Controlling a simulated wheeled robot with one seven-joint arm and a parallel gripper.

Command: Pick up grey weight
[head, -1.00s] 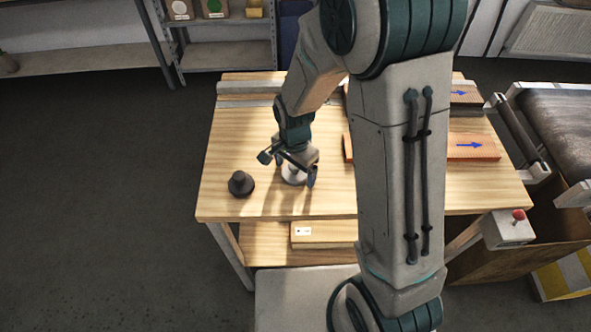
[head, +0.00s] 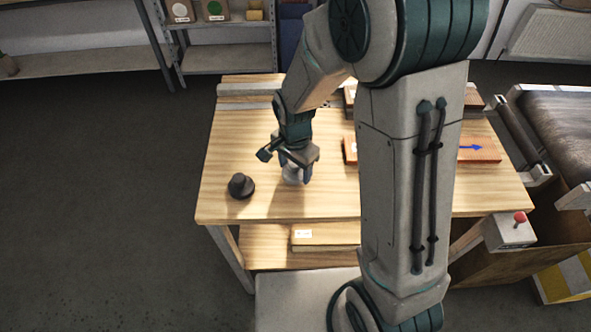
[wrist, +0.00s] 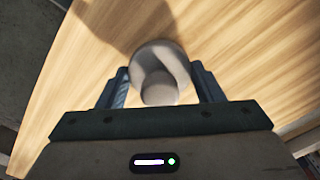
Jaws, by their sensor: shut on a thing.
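The grey weight (head: 291,176) is pale, with a round base and a narrower knob. It is at the left part of the wooden table (head: 225,205). My gripper (head: 293,174) comes down over it from above, with its fingers shut on it. In the wrist view the weight (wrist: 160,60) sits between the two fingers of my gripper (wrist: 160,90). The gripper hides part of it in the head view, and I cannot tell whether its base touches the table.
A black weight (head: 241,186) stands on the table to the left of my gripper. Orange-brown boards (head: 478,150) with blue arrows lie at the right. A conveyor (head: 568,120) and a red button box (head: 510,228) are beyond the right edge.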

